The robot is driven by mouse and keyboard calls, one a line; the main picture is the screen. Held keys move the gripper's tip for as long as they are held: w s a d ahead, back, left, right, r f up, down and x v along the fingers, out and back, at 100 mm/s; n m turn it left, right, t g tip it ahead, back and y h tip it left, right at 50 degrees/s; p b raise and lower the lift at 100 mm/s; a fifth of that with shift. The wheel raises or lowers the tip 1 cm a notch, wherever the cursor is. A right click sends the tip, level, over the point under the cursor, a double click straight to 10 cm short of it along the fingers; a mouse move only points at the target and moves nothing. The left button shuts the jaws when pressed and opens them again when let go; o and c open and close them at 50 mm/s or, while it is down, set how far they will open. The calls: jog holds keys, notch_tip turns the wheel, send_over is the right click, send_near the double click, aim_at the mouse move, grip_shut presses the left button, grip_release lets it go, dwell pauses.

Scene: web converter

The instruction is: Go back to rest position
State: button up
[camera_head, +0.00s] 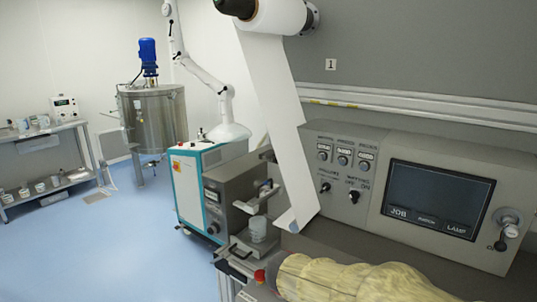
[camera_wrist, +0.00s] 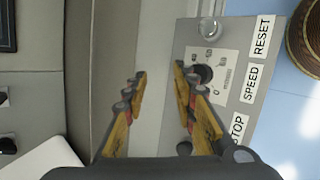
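My gripper (camera_wrist: 159,76) shows in the wrist view with its two yellow and black fingers apart and nothing between them. It is over a grey machine surface, beside a control panel (camera_wrist: 238,88) with labels reading RESET, SPEED and STOP and a black knob (camera_wrist: 203,73). Whether the fingers touch the surface I cannot tell. In the head view my arm in a yellow cover crosses the bottom of the picture; the gripper cannot be made out there.
The grey machine carries a dark screen (camera_head: 427,200), knobs and a white web (camera_head: 270,110) hanging from a roll (camera_head: 275,17). A red button (camera_head: 259,276) is near my arm. A teal-and-white cabinet (camera_head: 188,190), steel tank (camera_head: 155,115) and bench (camera_head: 45,135) stand left. Blue floor (camera_head: 120,245) is open.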

jog(key=s+m, duration=0.1)
jog(key=s, duration=0.2)
jog(key=s+m+g+y, duration=0.1)
jog(key=s, duration=0.1)
jog(key=s+m+y, duration=0.1)
jog(key=s+m, duration=0.1)
jog(key=s, duration=0.1)
jog(key=shift+s+r+g+p, duration=0.3)
jog(key=shift+s+r+p, duration=0.05)
jog(key=s+r+m+t+y+p, duration=0.1)
jog(key=s+r+m+y, duration=0.1)
jog(key=s+r+m, duration=0.2)
jog(key=s+r+m+t+y+p, duration=0.1)
jog(key=s+r+m+y+p, duration=0.1)
jog(key=s+r, duration=0.4)
jog(key=s+m+y, duration=0.1)
jog(key=s, duration=0.3)
jog(key=shift+s+m+t, duration=0.2)
jog(key=shift+m+t, duration=0.1)
jog(key=shift+m, duration=0.1)
jog(key=shift+a, duration=0.1)
